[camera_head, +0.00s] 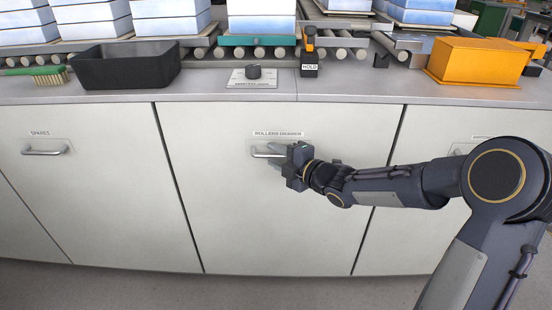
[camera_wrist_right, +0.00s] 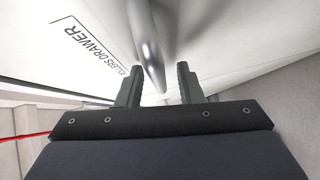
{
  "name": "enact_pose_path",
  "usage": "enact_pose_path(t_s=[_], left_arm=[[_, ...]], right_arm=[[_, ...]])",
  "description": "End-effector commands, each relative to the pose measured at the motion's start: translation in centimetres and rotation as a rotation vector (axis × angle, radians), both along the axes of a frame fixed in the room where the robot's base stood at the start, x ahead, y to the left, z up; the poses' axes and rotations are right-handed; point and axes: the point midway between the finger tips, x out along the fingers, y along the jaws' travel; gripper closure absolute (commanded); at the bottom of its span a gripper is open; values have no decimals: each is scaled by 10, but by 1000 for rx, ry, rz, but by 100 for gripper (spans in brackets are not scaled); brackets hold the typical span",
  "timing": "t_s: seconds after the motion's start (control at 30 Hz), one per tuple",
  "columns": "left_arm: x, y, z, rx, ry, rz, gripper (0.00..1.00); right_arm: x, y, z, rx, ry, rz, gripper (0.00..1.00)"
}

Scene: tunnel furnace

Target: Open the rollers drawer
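The rollers drawer (camera_head: 240,200) is a pale front panel in the middle of the counter, with its name label above the handle; it looks closed, flush with its neighbours. Its metal bar handle (camera_head: 262,153) is partly hidden by my right gripper (camera_head: 280,156). In the right wrist view the handle bar (camera_wrist_right: 148,50) comes down between the two fingers of my right gripper (camera_wrist_right: 158,88). The fingers stand apart with a gap on each side of the bar. My left gripper is not in view.
The spares drawer (camera_head: 45,150) is at left; another handled panel is at right behind my arm. On the counter are a black bin (camera_head: 125,66), a green brush (camera_head: 38,75), a dial box (camera_head: 254,76), a hold switch (camera_head: 309,60) and an orange box (camera_head: 478,60). Floor in front is clear.

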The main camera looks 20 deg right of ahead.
Motion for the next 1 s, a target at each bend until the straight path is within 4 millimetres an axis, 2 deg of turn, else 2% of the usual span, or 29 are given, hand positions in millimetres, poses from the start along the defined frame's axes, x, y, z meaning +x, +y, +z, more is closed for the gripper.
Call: enact_pose_path(t_s=[0.27,0.53,1.0], left_arm=[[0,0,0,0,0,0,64],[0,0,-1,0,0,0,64],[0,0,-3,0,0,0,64]], right_arm=[[2,2,0,0,0,0,67],[2,1,0,0,0,0,99],[4,3,-1,0,1,1,100]])
